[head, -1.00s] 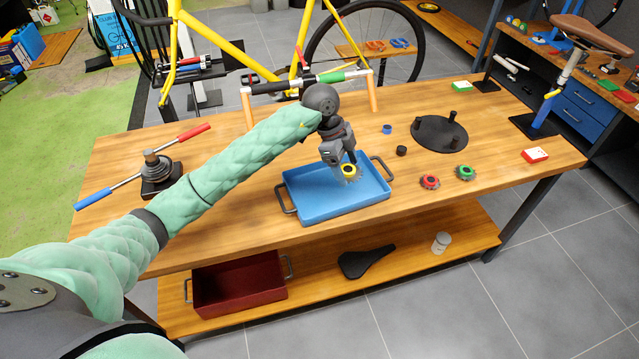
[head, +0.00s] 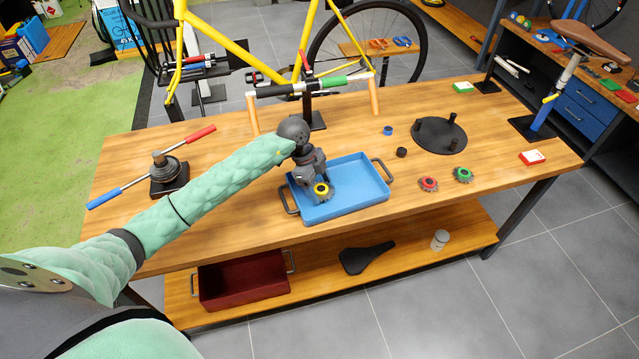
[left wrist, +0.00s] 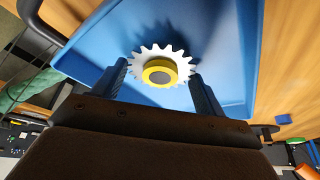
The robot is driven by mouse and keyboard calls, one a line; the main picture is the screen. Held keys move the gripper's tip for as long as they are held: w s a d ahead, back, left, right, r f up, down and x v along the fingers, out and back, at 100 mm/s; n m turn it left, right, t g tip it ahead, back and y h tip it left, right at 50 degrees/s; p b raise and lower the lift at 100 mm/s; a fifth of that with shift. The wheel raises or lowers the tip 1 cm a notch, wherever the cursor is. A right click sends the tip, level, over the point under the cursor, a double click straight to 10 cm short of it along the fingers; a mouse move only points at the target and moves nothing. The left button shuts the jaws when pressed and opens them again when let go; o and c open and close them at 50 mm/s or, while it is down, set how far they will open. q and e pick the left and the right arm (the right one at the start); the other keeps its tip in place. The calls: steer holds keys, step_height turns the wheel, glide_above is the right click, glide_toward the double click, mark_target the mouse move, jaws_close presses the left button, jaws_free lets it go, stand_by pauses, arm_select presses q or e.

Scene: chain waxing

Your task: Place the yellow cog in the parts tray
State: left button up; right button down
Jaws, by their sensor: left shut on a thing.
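The yellow cog (head: 321,190) has a silver toothed ring around a yellow hub with a dark centre. My left gripper (head: 315,185) is shut on it, over the left part of the blue parts tray (head: 362,201). In the left wrist view the yellow cog (left wrist: 160,70) sits between the two fingers of my left gripper (left wrist: 157,82), with the blue tray floor (left wrist: 215,40) behind it. I cannot tell whether the cog touches the tray floor. My right gripper is not in view.
A red cog (head: 428,184) and a green cog (head: 463,175) lie right of the tray. A black round plate with pegs (head: 439,134) stands behind them. A tool with red and blue handles (head: 165,170) is at the left. The right part of the tray is empty.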

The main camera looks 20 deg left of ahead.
arm_select(q)
steer(key=shift+f, duration=0.2)
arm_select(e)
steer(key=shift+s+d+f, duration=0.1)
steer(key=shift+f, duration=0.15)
arm_select(q)
steer(key=shift+f, duration=0.1)
steer(key=o, duration=1)
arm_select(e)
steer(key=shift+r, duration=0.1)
arm_select(q)
steer(key=shift+r, duration=0.25)
steer(key=b+v, duration=0.3)
steer(key=v, duration=0.8)
steer(key=shift+a+r, duration=0.1)
steer(key=shift+r, duration=0.25)
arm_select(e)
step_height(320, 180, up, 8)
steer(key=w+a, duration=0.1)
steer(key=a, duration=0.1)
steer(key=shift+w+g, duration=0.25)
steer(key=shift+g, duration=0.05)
arm_select(q)
steer(key=shift+f, duration=0.1)
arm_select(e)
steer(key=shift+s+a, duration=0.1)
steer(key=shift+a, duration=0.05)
